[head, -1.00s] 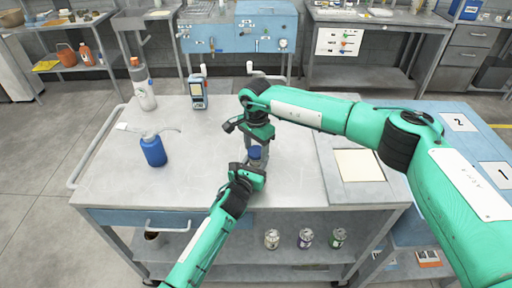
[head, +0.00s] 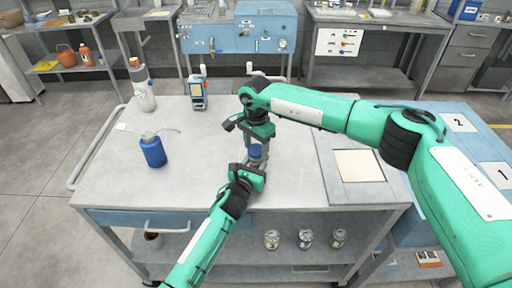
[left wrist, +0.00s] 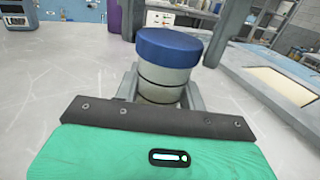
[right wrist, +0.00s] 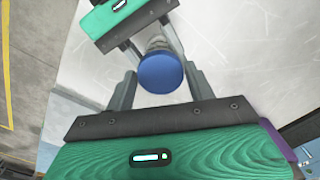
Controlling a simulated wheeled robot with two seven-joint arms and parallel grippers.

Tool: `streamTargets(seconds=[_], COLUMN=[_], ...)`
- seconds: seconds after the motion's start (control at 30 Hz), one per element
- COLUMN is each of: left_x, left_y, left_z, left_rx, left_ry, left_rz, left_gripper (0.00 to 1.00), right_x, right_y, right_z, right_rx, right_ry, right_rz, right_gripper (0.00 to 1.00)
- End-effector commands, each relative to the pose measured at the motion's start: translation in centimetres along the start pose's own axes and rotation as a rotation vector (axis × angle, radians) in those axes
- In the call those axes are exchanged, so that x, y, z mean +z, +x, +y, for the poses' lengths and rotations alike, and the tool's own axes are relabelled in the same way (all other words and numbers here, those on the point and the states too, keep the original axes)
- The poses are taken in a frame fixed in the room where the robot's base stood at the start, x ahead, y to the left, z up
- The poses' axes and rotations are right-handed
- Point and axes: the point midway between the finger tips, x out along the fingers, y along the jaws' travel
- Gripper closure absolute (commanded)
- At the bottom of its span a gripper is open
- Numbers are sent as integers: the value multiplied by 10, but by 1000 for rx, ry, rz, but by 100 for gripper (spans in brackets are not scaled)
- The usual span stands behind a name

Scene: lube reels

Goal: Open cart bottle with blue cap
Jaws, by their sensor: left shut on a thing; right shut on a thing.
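The bottle with a blue cap (head: 255,152) stands upright on the cart top between my two grippers, partly hidden by them. In the left wrist view its grey body (left wrist: 163,92) shows dark rings, with the blue cap (left wrist: 170,42) sitting on top. My left gripper (head: 254,168) comes in from the front, shut on the bottle's body. My right gripper (head: 256,144) is over the bottle, its fingers shut on either side of the cap. In the right wrist view the round cap top (right wrist: 160,73) lies between the fingers. Whether the cap has turned cannot be told.
A tray (head: 360,165) is at right. Small cans (head: 305,238) stand on the lower shelf.

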Motion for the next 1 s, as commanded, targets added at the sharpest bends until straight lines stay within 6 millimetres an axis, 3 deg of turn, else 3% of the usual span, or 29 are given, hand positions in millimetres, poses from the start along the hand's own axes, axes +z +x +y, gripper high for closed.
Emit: streamTargets(seconds=[0.77,1.0], left_x=[-1,-1], left_y=[0,0], left_z=[0,0], left_rx=[0,0], left_ry=[0,0], left_rz=[2,2], left_gripper=[100,100], right_x=[0,-1], right_y=[-16,-43], right_z=[0,0], right_rx=[-1,-3], right_ry=[0,0], right_rz=[0,2], right_gripper=[73,73])
